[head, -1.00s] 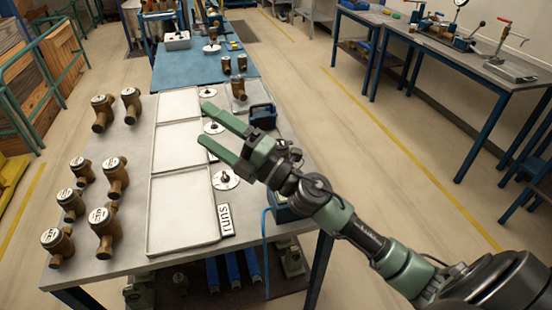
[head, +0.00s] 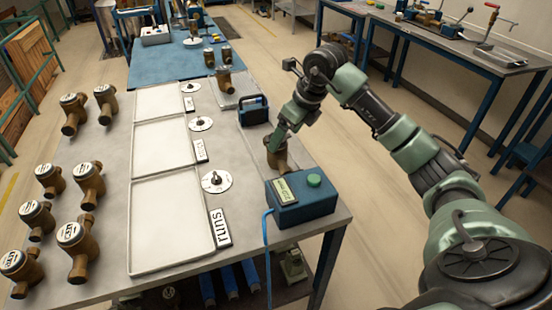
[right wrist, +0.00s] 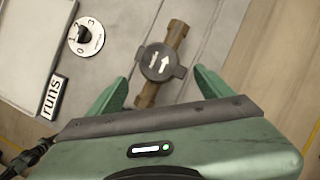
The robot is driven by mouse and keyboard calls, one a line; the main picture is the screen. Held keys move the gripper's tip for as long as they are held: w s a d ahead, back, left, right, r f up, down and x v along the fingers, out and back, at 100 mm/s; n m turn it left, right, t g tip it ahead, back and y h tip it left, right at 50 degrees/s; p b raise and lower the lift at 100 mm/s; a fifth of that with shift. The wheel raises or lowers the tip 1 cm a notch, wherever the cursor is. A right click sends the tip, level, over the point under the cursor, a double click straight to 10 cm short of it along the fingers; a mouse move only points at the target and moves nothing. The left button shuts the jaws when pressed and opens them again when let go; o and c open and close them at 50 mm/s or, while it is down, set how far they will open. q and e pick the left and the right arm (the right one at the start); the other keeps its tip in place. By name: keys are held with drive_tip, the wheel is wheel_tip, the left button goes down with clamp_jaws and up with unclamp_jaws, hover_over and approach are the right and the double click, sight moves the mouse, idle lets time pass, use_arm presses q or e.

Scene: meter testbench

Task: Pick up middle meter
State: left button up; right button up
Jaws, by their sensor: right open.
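A brass meter (head: 276,158) stands on the grey table behind the teal box, partly hidden by my right gripper (head: 284,140). In the right wrist view this meter (right wrist: 160,62) shows a dark round cap with a white arrow and a brass pipe body. Several meters (head: 88,184) stand along the left side. My left gripper is not in view.
A teal box (head: 302,200) with a green button is just in front of the meter. A dark blue box (head: 253,110) is behind it. White trays (head: 172,268) with dials (head: 216,182) and a "runs" label (head: 220,228) lie to the left.

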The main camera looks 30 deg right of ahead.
sight(277, 153)
drive_tip(key=shift+w+a+f, duration=0.1)
drive_tip(key=shift+w+f, duration=0.05)
drive_tip(key=shift+f, duration=0.35)
drive_tip(key=p+x, duration=0.2)
drive_tip(key=x, duration=0.3)
drive_tip(key=shift+w+f, duration=0.35)
drive_tip(key=shift+f, duration=0.15)
clamp_jaws()
drive_tip(key=shift+r, duration=0.1)
